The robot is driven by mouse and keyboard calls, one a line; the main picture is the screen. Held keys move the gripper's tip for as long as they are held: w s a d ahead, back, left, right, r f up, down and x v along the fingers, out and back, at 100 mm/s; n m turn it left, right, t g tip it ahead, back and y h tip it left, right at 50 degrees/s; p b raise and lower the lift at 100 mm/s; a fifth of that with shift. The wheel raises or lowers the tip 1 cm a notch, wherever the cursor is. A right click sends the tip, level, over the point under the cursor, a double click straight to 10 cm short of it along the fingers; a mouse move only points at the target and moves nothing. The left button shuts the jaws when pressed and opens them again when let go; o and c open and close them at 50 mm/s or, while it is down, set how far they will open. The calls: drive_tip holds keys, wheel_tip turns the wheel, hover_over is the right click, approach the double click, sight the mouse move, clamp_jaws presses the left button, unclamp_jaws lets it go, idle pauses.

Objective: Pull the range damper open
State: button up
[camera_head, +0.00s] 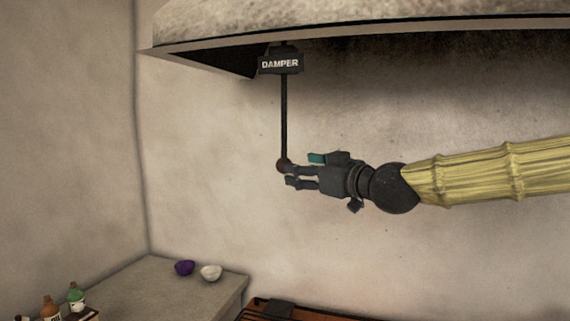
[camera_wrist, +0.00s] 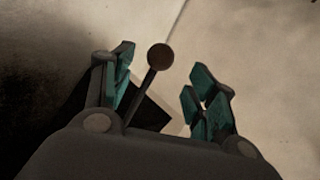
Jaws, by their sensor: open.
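The damper is a thin dark rod (camera_head: 284,120) hanging from a black box labelled DAMPER (camera_head: 281,63) under the hood, with a round brown knob (camera_head: 283,165) at its lower end. My gripper (camera_head: 287,171) is open at the knob's height, with its fingertips close to the knob in the head view. In the wrist view the knob (camera_wrist: 160,57) and rod show between the two teal-padded fingers, nearer the left finger. Whether a finger touches the rod or knob I cannot tell. My gripper also shows in the wrist view (camera_wrist: 158,80).
The stone hood (camera_head: 350,22) hangs above my arm. Below left is a counter (camera_head: 145,290) with a purple bowl (camera_head: 184,267), a white bowl (camera_head: 211,272) and bottles (camera_head: 76,296). A brown and black surface (camera_head: 285,310) lies at the bottom. The wall around the knob is bare.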

drive_tip(key=shift+p+x, duration=1.05)
drive_tip(key=shift+x, duration=2.7)
